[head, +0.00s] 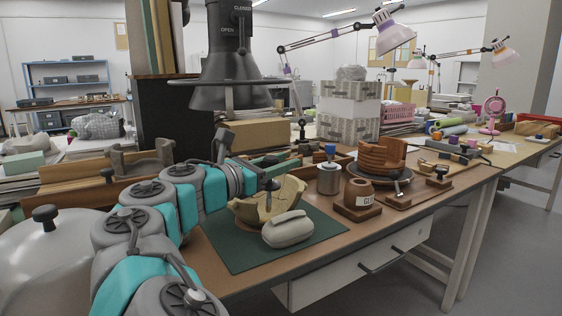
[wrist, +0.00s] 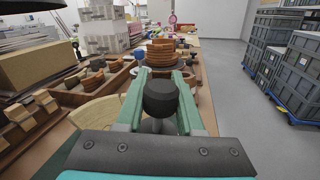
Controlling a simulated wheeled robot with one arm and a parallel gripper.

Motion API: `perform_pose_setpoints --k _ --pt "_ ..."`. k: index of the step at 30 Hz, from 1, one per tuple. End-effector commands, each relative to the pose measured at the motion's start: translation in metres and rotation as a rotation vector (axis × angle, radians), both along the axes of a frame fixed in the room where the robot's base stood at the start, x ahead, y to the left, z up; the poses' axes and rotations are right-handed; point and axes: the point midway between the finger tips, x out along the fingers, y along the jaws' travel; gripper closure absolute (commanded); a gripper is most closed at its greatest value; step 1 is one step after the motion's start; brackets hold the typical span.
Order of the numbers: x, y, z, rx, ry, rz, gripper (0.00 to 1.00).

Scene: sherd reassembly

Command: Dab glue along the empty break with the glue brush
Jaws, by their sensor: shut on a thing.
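The cream broken bowl (head: 250,212) stands on a green mat (head: 230,250), with jagged edges at its top. Part of it also shows left of my jaws in the wrist view (wrist: 95,113). My gripper (wrist: 160,100) is shut on the black knobbed handle of the glue brush (wrist: 160,96). In the head view the black knob (head: 272,185) is over the bowl, with a thin stem below it. The brush tip is hidden or too small to make out, so I cannot tell whether it touches the break. The brown glue pot (head: 360,194) stands right of the mat.
A metal canister with a blue knob (head: 328,176) and a stacked terracotta vessel (head: 382,157) stand behind and to the right. Wooden trays (head: 85,184) lie left.

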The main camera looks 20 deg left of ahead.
Motion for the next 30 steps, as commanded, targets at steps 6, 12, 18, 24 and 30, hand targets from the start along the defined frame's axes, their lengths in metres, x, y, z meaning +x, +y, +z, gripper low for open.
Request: perform_pose_setpoints --k 6,12,18,24,30 --pt "-0.001 -0.002 0.012 0.000 0.000 -0.001 1.00" --pt "-0.003 -0.004 0.020 -0.001 0.000 -0.001 1.00" --pt "-0.004 -0.005 0.029 -0.001 0.000 -0.001 1.00" --pt "-0.005 -0.006 0.038 -0.001 0.000 0.000 1.00" --pt "-0.007 -0.008 0.047 -0.001 -0.001 0.001 1.00"
